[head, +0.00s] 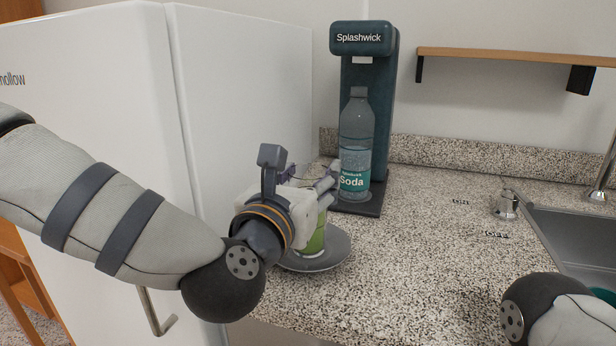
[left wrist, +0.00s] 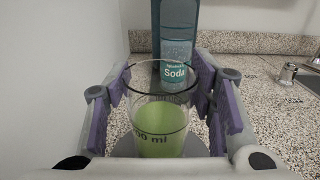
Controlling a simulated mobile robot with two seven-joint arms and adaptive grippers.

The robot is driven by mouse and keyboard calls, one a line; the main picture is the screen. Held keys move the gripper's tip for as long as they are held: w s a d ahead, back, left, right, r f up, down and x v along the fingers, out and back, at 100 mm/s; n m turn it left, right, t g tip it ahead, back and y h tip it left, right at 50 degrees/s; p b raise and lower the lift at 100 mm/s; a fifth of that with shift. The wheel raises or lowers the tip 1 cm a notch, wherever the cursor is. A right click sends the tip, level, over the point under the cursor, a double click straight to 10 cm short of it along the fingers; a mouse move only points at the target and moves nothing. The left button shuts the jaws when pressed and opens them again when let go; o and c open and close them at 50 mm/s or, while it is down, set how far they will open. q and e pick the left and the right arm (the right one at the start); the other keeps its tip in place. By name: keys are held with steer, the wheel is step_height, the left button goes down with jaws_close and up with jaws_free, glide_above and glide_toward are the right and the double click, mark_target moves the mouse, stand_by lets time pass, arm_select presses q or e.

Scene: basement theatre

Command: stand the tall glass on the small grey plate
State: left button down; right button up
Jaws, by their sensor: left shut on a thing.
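The tall glass (head: 315,241) is clear, with green liquid in its lower part. In the left wrist view the glass (left wrist: 158,128) stands upright between the purple pads, with a "ml" mark on its side. My left gripper (head: 322,184) is shut on the glass, and its fingers hide much of it in the head view. The small grey plate (head: 334,257) lies on the counter under the glass. The glass's base appears over the plate; I cannot tell whether it touches. Of my right arm only a rounded part shows at lower right; its gripper is out of view.
A soda bottle (head: 356,140) stands in the dark Splashwick machine (head: 365,38) just behind the glass. A white fridge (head: 240,90) rises close on the left. A wooden shelf (head: 510,56) hangs above.

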arm_select(q)
steer(key=shift+r, duration=0.25)
steer(key=shift+f, duration=0.15)
steer(key=c, duration=0.7)
jaws_free()
steer(key=shift+f, duration=0.15)
steer(key=shift+s, duration=0.1)
